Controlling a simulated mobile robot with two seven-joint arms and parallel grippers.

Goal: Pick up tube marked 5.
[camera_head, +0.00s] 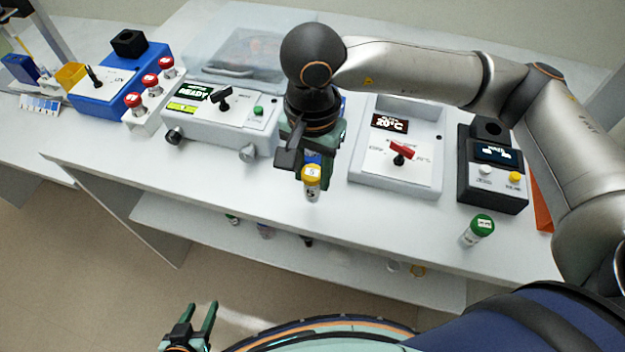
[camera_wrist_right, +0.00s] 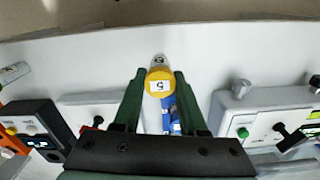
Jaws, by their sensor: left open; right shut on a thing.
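The tube marked 5 (camera_head: 312,182) has a yellow cap and stands out below my right gripper (camera_head: 313,172) in the head view. In the right wrist view the yellow cap with the label 5 (camera_wrist_right: 159,82) sits between the fingertips of my right gripper (camera_wrist_right: 156,90). My right gripper is shut on this tube. Whether the tube's foot touches the bench cannot be told. My left gripper (camera_head: 203,322) is open and empty at the bottom left of the head view, over the floor in front of the bench.
A green-capped tube (camera_head: 478,229) is on the bench (camera_head: 410,225) at the right. A grey READY device (camera_head: 221,115), a grey 20°C device (camera_head: 399,160) and a dark device (camera_head: 492,178) stand behind. A blue object (camera_wrist_right: 172,112) shows beyond my right fingers. Several tubes are on the lower shelf (camera_head: 350,262).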

